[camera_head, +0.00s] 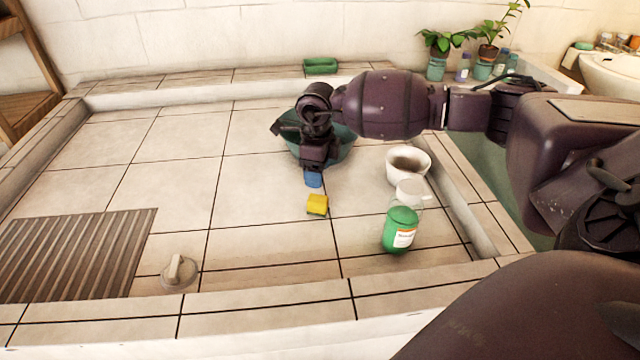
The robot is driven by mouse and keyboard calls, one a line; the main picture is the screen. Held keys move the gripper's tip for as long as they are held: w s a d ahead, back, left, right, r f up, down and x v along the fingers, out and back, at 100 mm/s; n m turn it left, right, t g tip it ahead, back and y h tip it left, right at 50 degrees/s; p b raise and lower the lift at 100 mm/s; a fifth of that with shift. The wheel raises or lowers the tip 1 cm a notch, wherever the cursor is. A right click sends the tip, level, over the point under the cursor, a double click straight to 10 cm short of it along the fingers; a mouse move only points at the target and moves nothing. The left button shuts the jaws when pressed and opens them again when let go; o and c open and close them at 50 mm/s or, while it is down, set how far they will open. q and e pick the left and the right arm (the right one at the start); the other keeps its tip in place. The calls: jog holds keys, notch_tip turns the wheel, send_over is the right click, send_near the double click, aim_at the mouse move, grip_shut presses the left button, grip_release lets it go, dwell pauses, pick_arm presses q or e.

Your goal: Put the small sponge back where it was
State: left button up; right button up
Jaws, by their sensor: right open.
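A small blue block (313,180), which looks like a sponge, is on the tiled basin floor right below my right gripper (316,167). My right gripper points down and is open; its fingers hide the block's upper part, and I cannot tell whether they touch it. A small yellow block (317,205), also sponge-like, lies on the tiles just in front of the blue one. Which of the two is the small sponge is not clear. My left gripper is not in view.
A dark teal bowl (343,148) stands behind my gripper, partly hidden. A white pot (408,155) and a green bottle (400,230) stand to the right. A slatted mat (75,252) lies left; the tiles between are mostly clear.

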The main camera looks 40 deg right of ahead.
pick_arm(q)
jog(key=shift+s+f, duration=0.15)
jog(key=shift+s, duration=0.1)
pick_arm(e)
jog(key=shift+r, duration=0.95)
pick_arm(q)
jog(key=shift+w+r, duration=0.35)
pick_arm(e)
jog(key=shift+r, duration=0.1)
